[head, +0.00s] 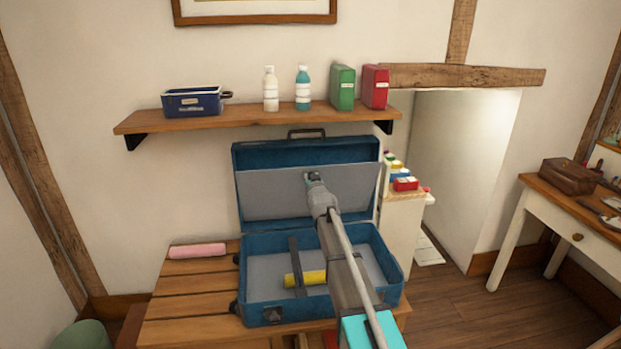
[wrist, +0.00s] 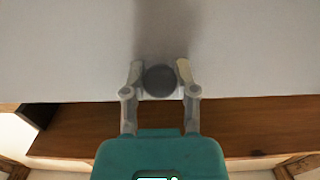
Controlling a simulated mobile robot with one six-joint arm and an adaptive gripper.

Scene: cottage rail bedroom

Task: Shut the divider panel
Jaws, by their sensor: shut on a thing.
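The divider panel (head: 268,201) is a flat grey board in front of the raised lid of an open blue suitcase (head: 252,310). It stands steeply, with dark blue lid lining showing above it. My gripper (head: 315,178) reaches over the suitcase to the panel's upper middle. In the wrist view my gripper (wrist: 159,72) is shut on a dark round knob (wrist: 160,82) on the panel's grey face (wrist: 60,50). The suitcase's lower half is uncovered and holds a yellow roll (head: 306,278) and a dark strap (head: 298,262). My arm hides part of its right side.
The suitcase stands on a slatted wooden bench (head: 185,305) with a pink roll (head: 197,251). A wall shelf (head: 245,119) with bottles and boxes is above the lid. A small stand (head: 402,220) with coloured items is close on the right.

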